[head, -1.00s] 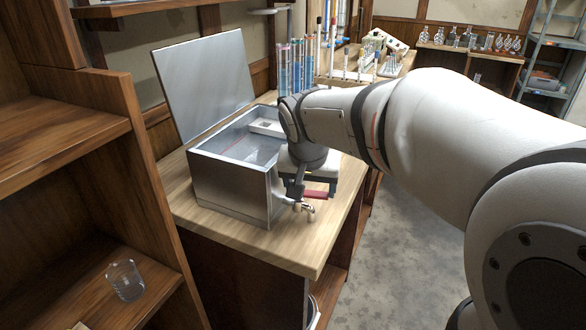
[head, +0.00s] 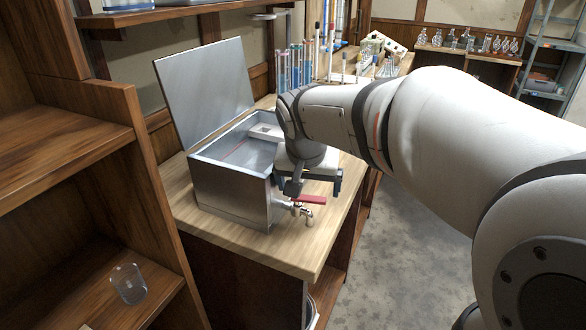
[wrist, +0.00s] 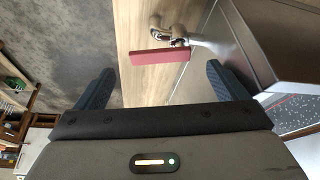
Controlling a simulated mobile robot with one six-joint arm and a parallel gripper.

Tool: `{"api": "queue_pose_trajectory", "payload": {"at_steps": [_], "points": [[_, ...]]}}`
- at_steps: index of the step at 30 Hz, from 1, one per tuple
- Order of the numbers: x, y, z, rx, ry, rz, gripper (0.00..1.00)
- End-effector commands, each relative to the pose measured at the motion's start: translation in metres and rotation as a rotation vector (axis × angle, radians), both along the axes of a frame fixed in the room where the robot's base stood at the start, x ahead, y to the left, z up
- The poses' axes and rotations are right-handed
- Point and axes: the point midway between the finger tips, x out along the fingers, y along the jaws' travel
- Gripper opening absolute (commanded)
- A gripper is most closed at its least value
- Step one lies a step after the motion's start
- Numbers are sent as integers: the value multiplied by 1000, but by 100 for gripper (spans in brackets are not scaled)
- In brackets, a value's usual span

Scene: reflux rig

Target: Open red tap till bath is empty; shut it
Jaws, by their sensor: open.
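The metal bath (head: 232,192) stands on the wooden bench with its lid (head: 205,88) raised. Its tap (head: 303,211) sticks out low on the near right side, with a red lever handle (head: 312,199). The handle also shows in the wrist view (wrist: 160,57), lying crosswise beyond the fingertips. My gripper (head: 314,188) is open just above the handle. In the wrist view my gripper (wrist: 160,70) has a finger on either side, with clear gaps to the handle. I cannot tell the water level or whether liquid runs from the spout.
A wooden shelf (head: 75,165) with a glass beaker (head: 128,283) stands at the left. Racks of coloured tubes (head: 295,66) stand behind the bath. The bench top (head: 240,238) in front of the bath is bare. Open grey floor (head: 390,240) lies to the right.

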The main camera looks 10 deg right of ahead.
Motion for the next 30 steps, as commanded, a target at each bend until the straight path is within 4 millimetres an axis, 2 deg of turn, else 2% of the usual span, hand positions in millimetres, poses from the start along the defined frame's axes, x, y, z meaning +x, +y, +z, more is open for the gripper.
{"api": "queue_pose_trajectory", "payload": {"at_steps": [1,3,9,22,26,30], "points": [[-1,1,14,0,-2,0,93],[-3,2,24,0,-1,-2,93],[-6,4,46,0,-1,-5,93],[-11,3,49,-1,5,0,93],[-40,-4,57,0,42,65,93],[-96,-11,59,7,109,201,93]]}}
